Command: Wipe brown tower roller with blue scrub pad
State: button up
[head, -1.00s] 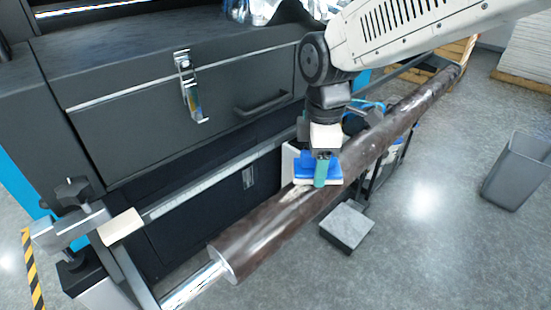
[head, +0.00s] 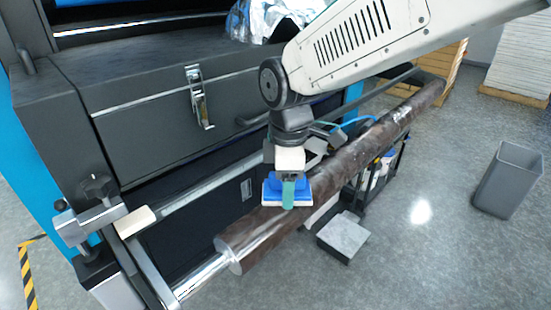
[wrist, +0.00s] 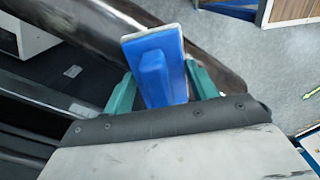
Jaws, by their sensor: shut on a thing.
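The brown roller (head: 335,168) is a long dark brown cylinder lying slantwise in front of the black machine, with a silver shaft at its near end. It shows whitish smears or shine along its surface. It also crosses the upper part of the wrist view (wrist: 217,52). My gripper (head: 288,188) is shut on the blue scrub pad (head: 272,188), which has a white underside. In the wrist view the pad (wrist: 155,68) sits between my green fingers. The pad is at the near part of the roller and appears to touch it; exact contact is hidden.
The black machine (head: 150,120) with a latch stands behind the roller. A metal bracket (head: 95,215) stands at the near end. A grey block (head: 343,236) and a cart with bottles (head: 385,165) sit below. A grey bin (head: 506,180) stands on open floor at right.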

jog(key=shift+s+a, duration=0.75)
jog(key=shift+s, duration=0.05)
jog(key=shift+r, duration=4.05)
